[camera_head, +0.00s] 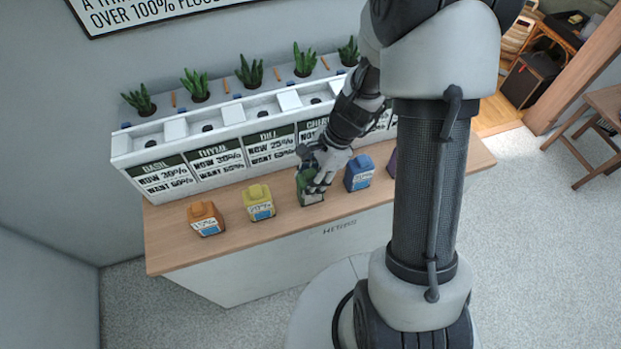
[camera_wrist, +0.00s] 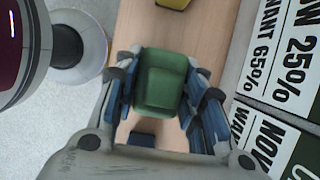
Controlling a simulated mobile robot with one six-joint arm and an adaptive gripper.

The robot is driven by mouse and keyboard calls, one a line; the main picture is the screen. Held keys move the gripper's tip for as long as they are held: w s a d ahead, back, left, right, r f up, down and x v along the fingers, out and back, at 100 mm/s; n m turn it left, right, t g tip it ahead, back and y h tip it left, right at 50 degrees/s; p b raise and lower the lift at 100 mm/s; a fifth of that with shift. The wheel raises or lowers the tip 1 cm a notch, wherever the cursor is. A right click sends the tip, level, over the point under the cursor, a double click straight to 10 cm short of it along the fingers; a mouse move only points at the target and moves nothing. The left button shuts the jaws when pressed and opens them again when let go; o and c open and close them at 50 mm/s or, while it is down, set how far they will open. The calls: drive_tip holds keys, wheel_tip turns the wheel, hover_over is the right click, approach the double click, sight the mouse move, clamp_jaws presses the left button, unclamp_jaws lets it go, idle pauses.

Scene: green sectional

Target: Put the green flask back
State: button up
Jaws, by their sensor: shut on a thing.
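The green flask (camera_head: 308,190) is in the row of flasks on the wooden counter, between the yellow and blue ones. My gripper (camera_head: 318,180) reaches down over it from the upper right and partly hides it. In the wrist view the green flask (camera_wrist: 160,82) lies between the two fingers of my gripper (camera_wrist: 162,95), which are shut on its sides. Whether its base touches the counter I cannot tell.
Near the flask stand a yellow flask (camera_head: 258,202), an orange flask (camera_head: 205,218) and a blue flask (camera_head: 359,173). A purple one (camera_head: 392,163) is partly hidden by my arm. Behind them is a white planter rack (camera_head: 200,145) with signs. The wooden counter (camera_head: 170,250) is clear at its front left.

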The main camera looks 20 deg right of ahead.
drive_tip(key=shift+f, duration=0.15)
drive_tip(key=o, duration=1.2)
drive_tip(key=shift+c, duration=0.2)
drive_tip(key=shift+r, duration=0.45)
drive_tip(key=p+v, duration=0.5)
drive_tip(key=v, duration=0.6)
drive_tip(key=s+a+r+n+t+h, duration=0.2)
drive_tip(key=s+r+n, duration=0.5)
drive_tip(key=r+n, duration=0.2)
drive_tip(key=s+a+r+n+t+h, duration=0.2)
drive_tip(key=s+r+n, duration=0.6)
drive_tip(key=r+n, duration=0.1)
drive_tip(key=shift+r+t, duration=0.3)
drive_tip(key=shift+r, duration=0.55)
